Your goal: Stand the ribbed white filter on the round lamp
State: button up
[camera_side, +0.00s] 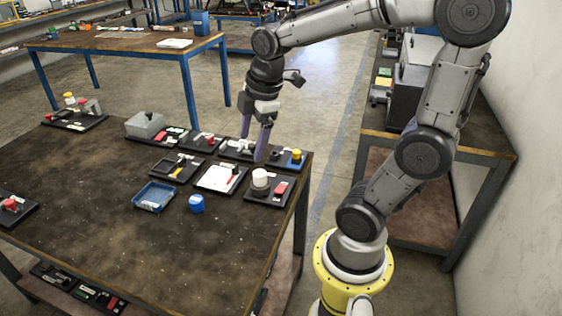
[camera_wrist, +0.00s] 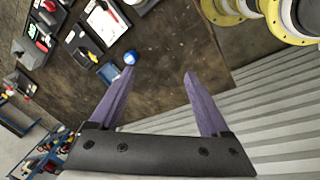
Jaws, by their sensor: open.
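A white-topped round piece (camera_side: 260,178) stands upright on a black board near the table's right edge, beside a red part. It is small and its ribs cannot be made out, so I cannot tell whether it is the filter, the lamp or both stacked. No other thing is clearly the filter or the lamp. My gripper (camera_side: 251,149) is open and empty, fingers pointing down, above the table's right part. Its purple fingers also show in the wrist view (camera_wrist: 158,72), apart, with nothing between them.
A white panel board (camera_side: 220,178) lies left of the white-topped piece. The table's front is clear.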

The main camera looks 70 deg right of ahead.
jog(key=s+a+m+t, duration=0.2)
jog(key=s+a+m, duration=0.5)
jog(key=s+m, duration=0.2)
jog(key=shift+a+r+m+t+y, duration=0.25)
jog(key=shift+r+m+t+y, duration=0.05)
jog(key=shift+r+t+y, duration=0.15)
